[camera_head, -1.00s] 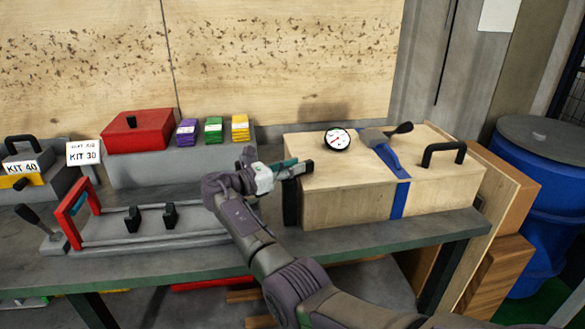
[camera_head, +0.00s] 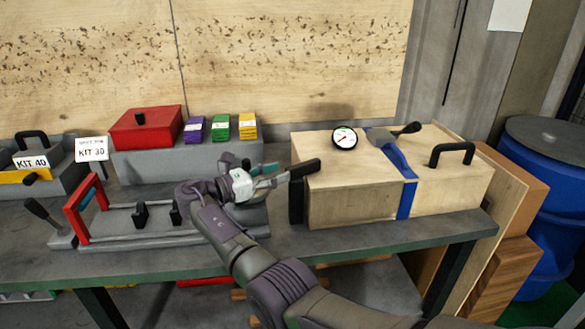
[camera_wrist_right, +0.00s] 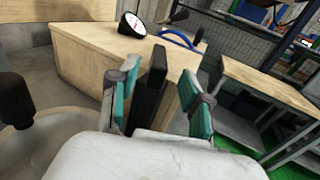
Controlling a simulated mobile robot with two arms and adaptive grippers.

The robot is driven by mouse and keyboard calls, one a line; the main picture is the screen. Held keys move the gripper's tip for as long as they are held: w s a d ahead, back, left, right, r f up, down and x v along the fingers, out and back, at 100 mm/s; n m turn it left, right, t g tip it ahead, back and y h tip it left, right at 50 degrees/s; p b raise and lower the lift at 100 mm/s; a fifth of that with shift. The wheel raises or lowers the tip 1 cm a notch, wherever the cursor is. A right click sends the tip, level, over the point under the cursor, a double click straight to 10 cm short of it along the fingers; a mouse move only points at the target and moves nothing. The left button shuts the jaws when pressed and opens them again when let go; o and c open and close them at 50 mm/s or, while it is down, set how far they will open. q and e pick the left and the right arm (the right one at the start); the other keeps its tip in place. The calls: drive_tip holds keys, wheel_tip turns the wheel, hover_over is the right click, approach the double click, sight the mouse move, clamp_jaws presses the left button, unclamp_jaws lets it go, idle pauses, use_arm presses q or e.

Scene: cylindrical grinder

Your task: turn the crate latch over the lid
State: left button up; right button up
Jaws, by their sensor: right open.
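The wooden crate (camera_head: 350,205) stands on the right part of the bench, with its lid down. A black latch (camera_head: 305,169) sits at its left end. Its bar sticks out near the lid's left edge, above a dark upright part on the crate's end. My right gripper (camera_head: 268,175) is at the crate's left end, beside the latch. In the right wrist view, the black latch bar (camera_wrist_right: 152,88) stands between the two teal fingers of the open gripper (camera_wrist_right: 158,100). I cannot tell whether either finger touches it. My left gripper is not in view.
A red-handled grey fixture (camera_head: 150,235) and red box (camera_head: 146,130) lie left. Blue drums (camera_head: 555,190) stand right.

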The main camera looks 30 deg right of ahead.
drive_tip(key=shift+a, duration=2.4)
